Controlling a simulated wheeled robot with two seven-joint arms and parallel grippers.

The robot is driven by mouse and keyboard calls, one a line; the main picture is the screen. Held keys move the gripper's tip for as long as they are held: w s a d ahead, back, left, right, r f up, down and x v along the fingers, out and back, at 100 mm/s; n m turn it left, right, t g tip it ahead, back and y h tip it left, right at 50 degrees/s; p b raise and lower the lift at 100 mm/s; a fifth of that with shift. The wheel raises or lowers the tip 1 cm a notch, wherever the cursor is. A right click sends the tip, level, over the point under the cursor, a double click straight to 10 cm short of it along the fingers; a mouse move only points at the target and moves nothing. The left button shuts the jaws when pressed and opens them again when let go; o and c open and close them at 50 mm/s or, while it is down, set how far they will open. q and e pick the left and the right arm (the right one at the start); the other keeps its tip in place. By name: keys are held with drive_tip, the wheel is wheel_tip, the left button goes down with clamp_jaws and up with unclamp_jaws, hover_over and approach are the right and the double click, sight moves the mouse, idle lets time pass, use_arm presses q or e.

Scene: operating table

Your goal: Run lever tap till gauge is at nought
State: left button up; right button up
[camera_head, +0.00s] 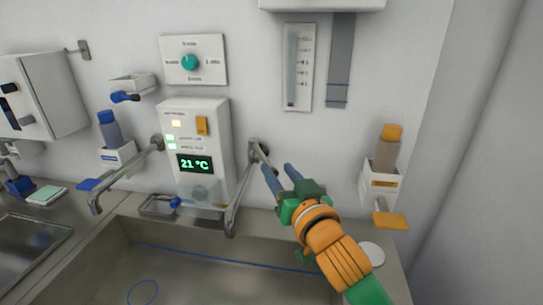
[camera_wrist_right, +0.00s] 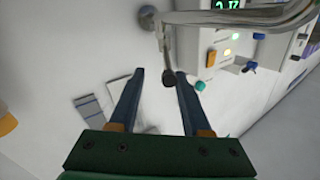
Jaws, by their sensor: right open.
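The lever tap (camera_head: 240,190) is on the white wall over the sink, its spout hanging down towards the basin. Its thin lever (camera_head: 263,155) sticks out near the wall mount. My right gripper (camera_head: 279,171) is open, its two blue fingers pointing at the lever. In the right wrist view the lever's dark round end (camera_wrist_right: 168,81) appears between the spread fingertips (camera_wrist_right: 160,75); I cannot tell whether they touch it. The gauge (camera_head: 298,67) is a tall tube with a scale above the tap; its marks are too small to read. My left gripper is not in view.
A second tap (camera_head: 128,174) and a box showing 21 °C (camera_head: 195,163) are left of the lever tap. A dial with a green knob (camera_head: 190,62) is above. An orange-capped bottle (camera_head: 386,150) stands in a holder at right. The steel sink (camera_head: 210,277) lies below.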

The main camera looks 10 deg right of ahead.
sight(265, 158)
drive_tip(key=w, duration=0.2)
drive_tip(key=w+a, duration=0.1)
drive_tip(key=w+a+p, duration=0.1)
drive_tip(key=w, duration=0.1)
drive_tip(key=shift+w, duration=0.5)
drive_tip(key=shift+d, duration=0.25)
drive_tip(key=shift+a, duration=0.15)
clamp_jaws()
idle(0.5)
